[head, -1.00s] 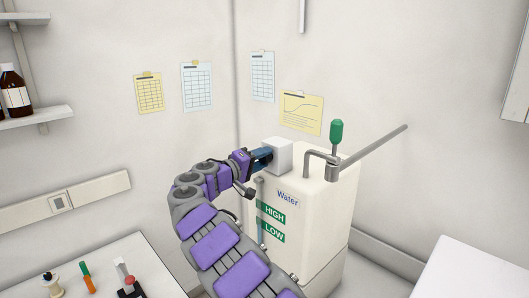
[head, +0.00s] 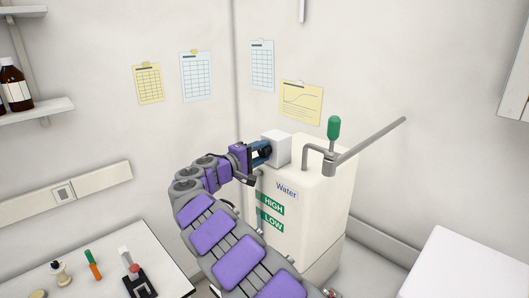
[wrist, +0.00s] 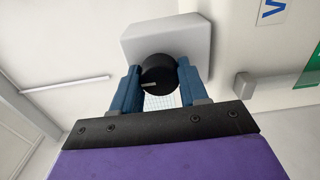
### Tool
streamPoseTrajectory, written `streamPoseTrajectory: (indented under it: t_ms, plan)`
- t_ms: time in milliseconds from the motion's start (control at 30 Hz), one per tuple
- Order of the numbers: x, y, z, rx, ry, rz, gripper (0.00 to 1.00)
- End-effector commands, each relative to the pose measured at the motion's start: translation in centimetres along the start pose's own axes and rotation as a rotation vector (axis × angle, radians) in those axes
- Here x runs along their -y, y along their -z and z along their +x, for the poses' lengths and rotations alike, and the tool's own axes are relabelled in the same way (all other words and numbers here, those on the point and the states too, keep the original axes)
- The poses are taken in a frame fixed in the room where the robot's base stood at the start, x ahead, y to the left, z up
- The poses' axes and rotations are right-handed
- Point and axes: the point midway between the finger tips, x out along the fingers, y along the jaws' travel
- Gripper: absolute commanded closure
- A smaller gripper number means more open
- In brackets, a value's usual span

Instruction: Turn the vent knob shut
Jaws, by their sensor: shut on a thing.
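The vent knob (wrist: 158,75) is a round black knob with a pale pointer line, on the face of a light grey block (wrist: 165,38). In the wrist view it sits between the blue fingers of my gripper (wrist: 156,85), which are shut on it. In the head view my gripper (head: 261,152) reaches the left side of the block (head: 277,147) on top of the white water tank (head: 318,200). The pointer line points left in the wrist view.
A pipe with a green handle (head: 334,128) and a long grey bar (head: 370,140) rise from the tank top. A bench with small tools (head: 135,280) is at the lower left, and a white surface (head: 470,265) at the lower right. Walls stand close behind the tank.

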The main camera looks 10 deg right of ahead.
Motion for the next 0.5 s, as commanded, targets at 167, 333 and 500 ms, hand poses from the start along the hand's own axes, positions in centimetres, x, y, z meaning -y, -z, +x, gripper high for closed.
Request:
streamPoseTrajectory:
  t_ms: [167,333,500]
  plan:
    - [0.59,0.40,-0.42,-0.009,0.007,-0.006,0.54]
    - [0.45,0.27,-0.23,-0.007,0.006,-0.004,0.37]
    - [0.27,-0.31,0.48,-0.004,0.007,-0.001,0.31]
